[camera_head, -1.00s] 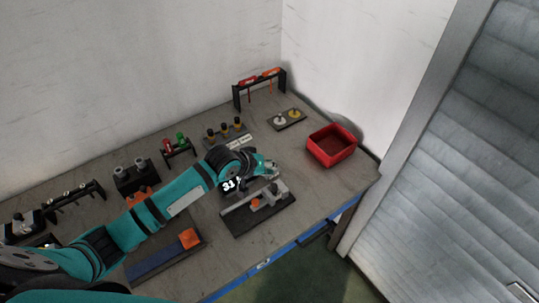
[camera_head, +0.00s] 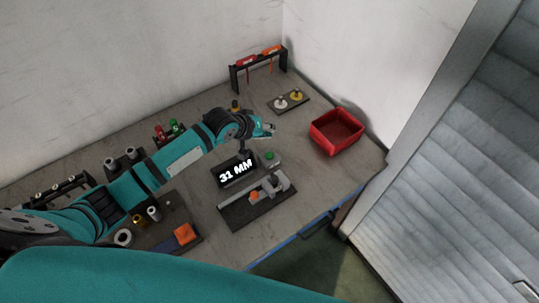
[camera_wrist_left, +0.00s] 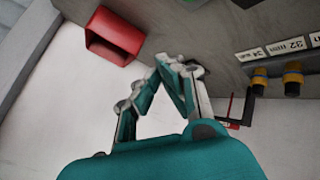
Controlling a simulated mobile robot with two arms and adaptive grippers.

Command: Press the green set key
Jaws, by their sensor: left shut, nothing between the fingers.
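The green set key (camera_head: 269,155) is a small green button on a grey box, just right of the black display (camera_head: 235,170), which reads "31 MM". My left gripper (camera_head: 268,130) is shut and empty. In the head view it appears just above and behind the key, with a visible gap between them; its exact height is hard to tell. In the left wrist view the closed fingers (camera_wrist_left: 170,62) point toward the bench, and the key cannot be made out. My right gripper is not in view.
A grey clamp fixture (camera_head: 257,200) with an orange part stands in front of the display. A red bin (camera_head: 336,146) is to the right. A plate with two knobs (camera_head: 288,101) and a screwdriver rack (camera_head: 258,67) stand behind. Bare bench lies between key and bin.

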